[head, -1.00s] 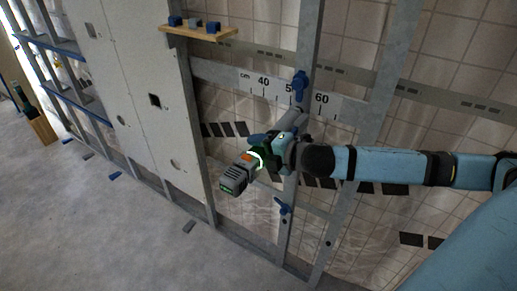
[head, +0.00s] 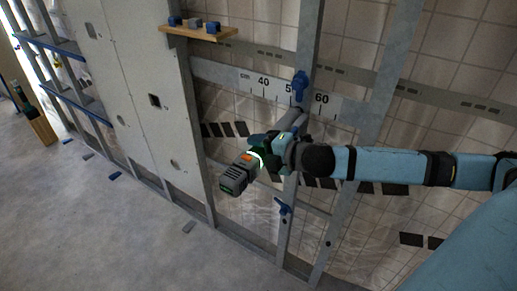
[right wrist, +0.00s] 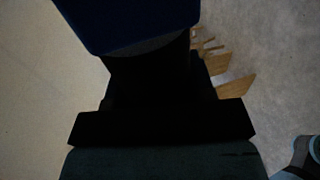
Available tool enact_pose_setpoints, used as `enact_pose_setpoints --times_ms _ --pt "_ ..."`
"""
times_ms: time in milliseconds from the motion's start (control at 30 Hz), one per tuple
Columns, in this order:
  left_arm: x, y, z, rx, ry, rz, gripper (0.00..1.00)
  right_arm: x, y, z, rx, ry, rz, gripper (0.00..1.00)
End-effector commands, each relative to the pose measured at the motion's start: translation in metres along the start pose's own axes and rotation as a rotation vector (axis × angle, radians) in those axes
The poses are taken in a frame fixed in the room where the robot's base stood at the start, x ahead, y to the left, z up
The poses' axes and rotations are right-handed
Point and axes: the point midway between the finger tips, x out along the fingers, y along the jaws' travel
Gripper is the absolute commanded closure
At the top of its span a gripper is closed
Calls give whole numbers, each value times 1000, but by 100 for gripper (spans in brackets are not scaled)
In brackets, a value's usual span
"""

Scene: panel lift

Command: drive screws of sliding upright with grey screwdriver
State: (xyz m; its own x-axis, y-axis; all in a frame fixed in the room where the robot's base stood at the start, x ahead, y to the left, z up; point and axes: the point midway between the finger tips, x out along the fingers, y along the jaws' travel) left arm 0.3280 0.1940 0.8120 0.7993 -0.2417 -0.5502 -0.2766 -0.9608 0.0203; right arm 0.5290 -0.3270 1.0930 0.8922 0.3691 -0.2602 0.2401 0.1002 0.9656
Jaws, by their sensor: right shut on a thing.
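The grey screwdriver (head: 235,180), a powered tool with an orange mark and a dark end, is held in my right gripper (head: 266,152) in the head view. Its grey front part points up and right toward the sliding upright (head: 307,40), a vertical metal stud. One blue clamp (head: 300,85) is on the upright by the scale, another (head: 284,208) is lower down. I cannot tell whether the tool's tip touches a screw; the screws do not show clearly. The right wrist view is mostly filled by a dark body and a blue part (right wrist: 125,20). My left gripper is out of view.
A white centimetre scale (head: 335,106) runs across behind the upright. Another stud (head: 375,120) stands to its right. White panels (head: 125,75) cover the frame at left. A wooden shelf (head: 200,32) holds small blue and grey pieces. The grey floor (head: 90,230) is mostly clear.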

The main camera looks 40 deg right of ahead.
Motion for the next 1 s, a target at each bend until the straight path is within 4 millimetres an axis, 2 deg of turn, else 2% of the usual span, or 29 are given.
enact_pose_setpoints --times_ms 167,1000 --pt "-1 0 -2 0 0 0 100 0 4 -1 -5 -5 5 100" --pt "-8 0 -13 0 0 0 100 0 3 -44 0 0 4 100"
